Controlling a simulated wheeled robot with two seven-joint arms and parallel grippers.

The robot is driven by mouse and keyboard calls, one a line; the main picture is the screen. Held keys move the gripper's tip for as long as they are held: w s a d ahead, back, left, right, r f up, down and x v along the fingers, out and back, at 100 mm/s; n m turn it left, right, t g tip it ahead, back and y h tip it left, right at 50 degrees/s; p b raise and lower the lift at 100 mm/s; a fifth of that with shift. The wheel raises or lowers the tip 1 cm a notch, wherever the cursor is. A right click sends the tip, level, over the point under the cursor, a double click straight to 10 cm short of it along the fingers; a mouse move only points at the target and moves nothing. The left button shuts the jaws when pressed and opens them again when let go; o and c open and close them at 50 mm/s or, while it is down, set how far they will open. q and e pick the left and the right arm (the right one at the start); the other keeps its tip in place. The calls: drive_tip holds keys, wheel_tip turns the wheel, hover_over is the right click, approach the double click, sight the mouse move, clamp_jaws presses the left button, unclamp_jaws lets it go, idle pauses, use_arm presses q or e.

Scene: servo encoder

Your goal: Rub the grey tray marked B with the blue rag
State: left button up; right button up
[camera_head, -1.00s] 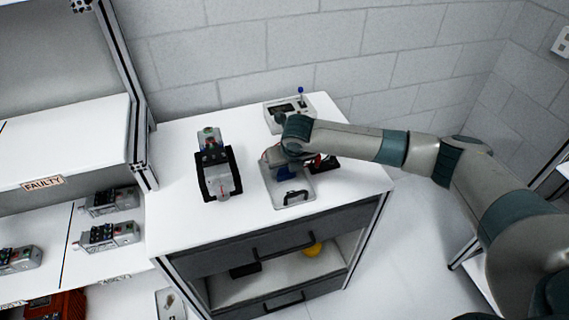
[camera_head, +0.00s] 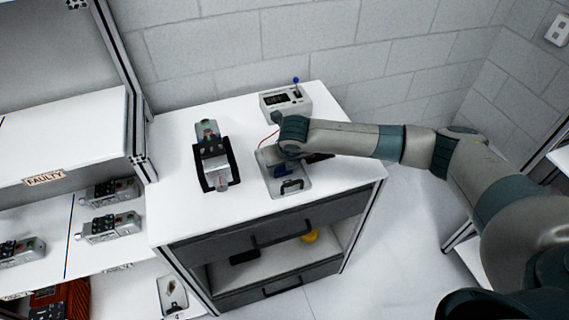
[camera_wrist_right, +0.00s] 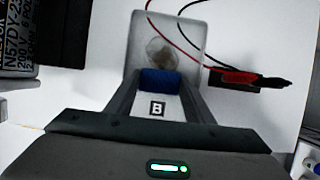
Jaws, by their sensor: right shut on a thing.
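In the right wrist view the tray (camera_wrist_right: 183,35) shows a brownish smudge (camera_wrist_right: 160,48), and the B label (camera_wrist_right: 157,109) shows between my fingers. My right gripper (camera_head: 287,157) is over the tray, pointing down. It is shut on the blue rag (camera_head: 280,170), which also shows between the fingertips in the right wrist view (camera_wrist_right: 158,82). The rag is low over the tray; whether it touches is unclear. My left gripper is out of view.
A grey meter box (camera_head: 287,103) stands behind the tray, with red and black leads nearby. A grey device in a black holder (camera_head: 215,163) stands left of the tray. Shelves with several devices (camera_head: 108,227) are farther left. The cabinet top's right front is clear.

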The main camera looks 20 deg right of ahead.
idle(0.3)
drive_tip(key=shift+w+b, duration=0.35)
drive_tip(key=shift+w, duration=1.6)
drive_tip(key=shift+w, duration=0.15)
drive_tip(key=shift+w+a+b, duration=0.15)
drive_tip(key=shift+w+b, duration=0.5)
drive_tip(key=shift+w, duration=1.25)
drive_tip(key=shift+p, duration=0.3)
drive_tip(key=shift+s+f, duration=0.1)
drive_tip(key=shift+f, duration=0.05)
